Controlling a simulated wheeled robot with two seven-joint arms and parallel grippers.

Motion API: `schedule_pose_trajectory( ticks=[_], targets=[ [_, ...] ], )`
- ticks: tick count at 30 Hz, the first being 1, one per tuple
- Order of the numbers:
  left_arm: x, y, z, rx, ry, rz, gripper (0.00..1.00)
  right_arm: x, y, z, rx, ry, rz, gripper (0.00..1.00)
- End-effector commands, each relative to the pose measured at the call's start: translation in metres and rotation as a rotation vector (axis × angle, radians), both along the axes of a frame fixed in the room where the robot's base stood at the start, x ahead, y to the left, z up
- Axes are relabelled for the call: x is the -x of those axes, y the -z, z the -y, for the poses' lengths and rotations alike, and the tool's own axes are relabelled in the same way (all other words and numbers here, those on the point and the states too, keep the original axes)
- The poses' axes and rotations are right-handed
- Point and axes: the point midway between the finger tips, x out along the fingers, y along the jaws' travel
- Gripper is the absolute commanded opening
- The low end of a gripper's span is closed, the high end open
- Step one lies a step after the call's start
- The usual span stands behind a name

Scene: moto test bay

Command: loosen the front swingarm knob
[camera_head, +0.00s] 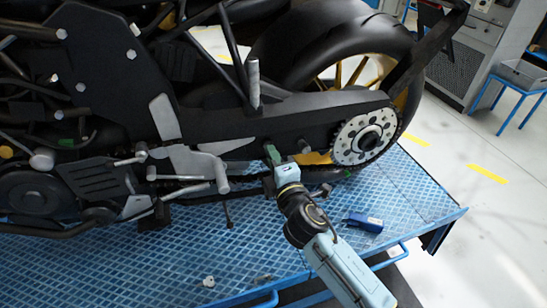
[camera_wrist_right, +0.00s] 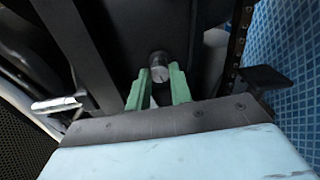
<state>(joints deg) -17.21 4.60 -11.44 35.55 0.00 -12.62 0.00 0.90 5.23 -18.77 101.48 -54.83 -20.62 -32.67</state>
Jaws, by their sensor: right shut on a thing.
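The black swingarm (camera_head: 225,125) of the motorcycle runs across the middle of the head view to the rear wheel. My right gripper (camera_head: 272,155) reaches up to its lower side from the front. In the right wrist view a small grey round knob (camera_wrist_right: 160,66) sticks out from a dark surface, between the tips of the two green fingers of my right gripper (camera_wrist_right: 160,82). The fingers are shut on it. In the head view the gripper hides the knob. My left gripper is in neither view.
The motorcycle stands on a blue ribbed platform (camera_head: 400,195). A small pale part (camera_head: 208,282) lies near the front edge. The chain and silver sprocket (camera_head: 352,143) are right of the gripper.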

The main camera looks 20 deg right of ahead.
Motion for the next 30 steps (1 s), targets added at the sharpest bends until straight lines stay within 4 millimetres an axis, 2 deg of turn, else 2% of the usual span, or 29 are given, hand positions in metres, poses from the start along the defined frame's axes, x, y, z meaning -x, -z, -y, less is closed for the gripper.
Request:
schedule_pose_trajectory(
  ticks=[12, 13, 17, 26, 30],
  targets=[
    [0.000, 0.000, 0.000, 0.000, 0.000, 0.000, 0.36, 0.000, 0.000, 0.000, 0.006, -0.001, 0.001, 0.00],
    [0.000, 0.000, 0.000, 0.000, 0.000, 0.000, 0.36, 0.000, 0.000, 0.000, 0.006, -0.001, 0.001, 0.25],
    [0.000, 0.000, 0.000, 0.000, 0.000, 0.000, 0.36, 0.000, 0.000, 0.000, 0.005, -0.001, 0.001, 0.42],
    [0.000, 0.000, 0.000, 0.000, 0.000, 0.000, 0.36, 0.001, 0.000, 0.000, 0.004, 0.000, 0.000, 0.43],
    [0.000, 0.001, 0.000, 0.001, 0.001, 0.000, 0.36, 0.012, 0.001, 0.000, 0.005, -0.001, -0.001, 0.43]
  ],
)
